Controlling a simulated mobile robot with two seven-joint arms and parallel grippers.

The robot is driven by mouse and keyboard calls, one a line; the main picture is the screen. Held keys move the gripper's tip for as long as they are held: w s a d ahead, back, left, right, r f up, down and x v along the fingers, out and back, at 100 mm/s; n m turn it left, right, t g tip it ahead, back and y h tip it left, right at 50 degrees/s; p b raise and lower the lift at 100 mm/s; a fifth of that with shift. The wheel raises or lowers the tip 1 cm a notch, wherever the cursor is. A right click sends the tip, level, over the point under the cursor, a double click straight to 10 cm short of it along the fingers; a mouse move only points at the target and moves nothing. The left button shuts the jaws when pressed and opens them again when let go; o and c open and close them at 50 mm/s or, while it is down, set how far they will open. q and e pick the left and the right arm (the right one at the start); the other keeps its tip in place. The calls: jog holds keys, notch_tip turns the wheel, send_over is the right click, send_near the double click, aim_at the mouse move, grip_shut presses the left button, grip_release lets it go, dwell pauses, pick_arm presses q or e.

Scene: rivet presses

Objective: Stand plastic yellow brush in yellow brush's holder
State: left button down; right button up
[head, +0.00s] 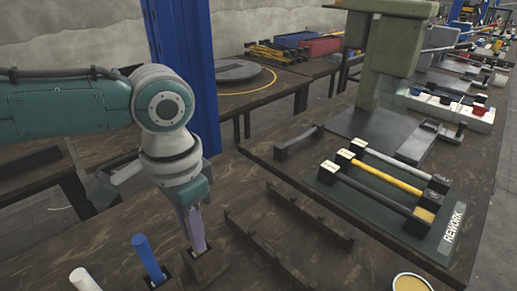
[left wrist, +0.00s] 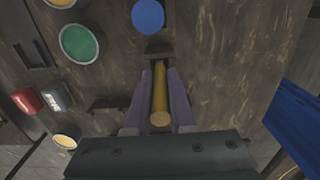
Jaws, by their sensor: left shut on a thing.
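My left gripper (head: 192,228) points down over a brown block-like holder (head: 207,266) at the front of the table. In the left wrist view its two purple fingers (left wrist: 159,98) are shut on the yellow brush (left wrist: 159,95), a round yellow rod seen nearly end-on. The brush's far end meets or overlaps a dark holder (left wrist: 157,50); I cannot tell whether it is inside. In the head view the brush is hidden by the fingers. My right gripper is out of view.
A blue rod (head: 148,257) and a white rod (head: 84,280) stand left of the gripper. Dark rails (head: 262,248) lie right of it. A rework mat (head: 445,245) holds several tools.

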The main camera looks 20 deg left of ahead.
pick_arm(q)
jog(key=c, duration=0.7)
grip_release()
